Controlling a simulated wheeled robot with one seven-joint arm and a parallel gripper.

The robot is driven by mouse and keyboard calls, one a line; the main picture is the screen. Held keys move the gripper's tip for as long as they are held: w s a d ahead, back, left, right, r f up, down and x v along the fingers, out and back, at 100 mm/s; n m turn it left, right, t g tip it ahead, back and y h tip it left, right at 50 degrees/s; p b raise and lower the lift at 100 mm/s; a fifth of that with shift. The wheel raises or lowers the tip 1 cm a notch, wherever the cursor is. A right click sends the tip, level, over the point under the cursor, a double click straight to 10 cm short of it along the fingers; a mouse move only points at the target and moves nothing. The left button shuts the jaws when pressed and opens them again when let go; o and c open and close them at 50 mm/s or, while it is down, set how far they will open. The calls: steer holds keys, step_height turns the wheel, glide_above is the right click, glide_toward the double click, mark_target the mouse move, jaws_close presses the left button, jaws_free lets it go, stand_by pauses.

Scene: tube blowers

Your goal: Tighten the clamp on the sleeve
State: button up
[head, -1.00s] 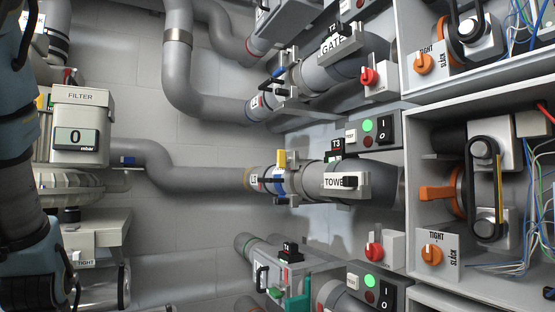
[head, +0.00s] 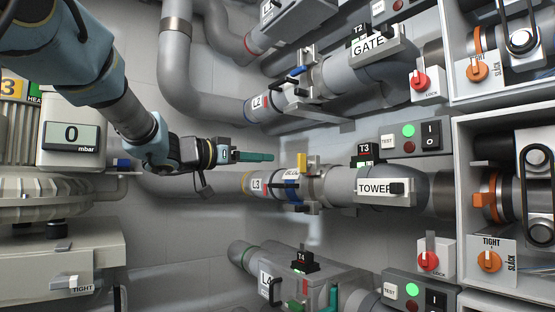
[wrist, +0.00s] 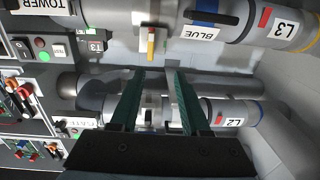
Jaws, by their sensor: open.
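My gripper (head: 255,156) has teal fingers, pointing right, just above and left of the L3 line in the head view. In the wrist view my gripper (wrist: 156,72) is open, its fingers apart with nothing held. The L3 line's grey sleeve (head: 325,186) runs towards the TOWER label. The yellow lever also shows in the wrist view (wrist: 151,42), beyond the fingertips. An orange clamp band (head: 488,198) circles the pipe end at the right housing. I cannot tell which clamp is meant.
The L2 line (head: 290,101) runs behind and above, and the L4 line (head: 262,270) below. A TIGHT/SLACK knob (head: 489,261) and switch boxes (head: 412,136) stand right. The filter unit (head: 70,140) is at left. Open space lies between the lines and the wall.

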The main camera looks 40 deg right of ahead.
mark_target(298, 158)
steer(key=shift+m+g, duration=0.3)
steer(key=shift+g, duration=0.2)
steer(key=d+p, duration=0.1)
steer(key=d, duration=0.2)
steer(key=s+d+p, duration=0.1)
steer(key=d, duration=0.3)
steer(key=d+p, duration=0.1)
steer(key=d, duration=0.3)
steer(key=shift+s+d+r, duration=0.1)
steer(key=shift+s+r, duration=0.2)
steer(key=shift+s, duration=0.1)
jaws_close()
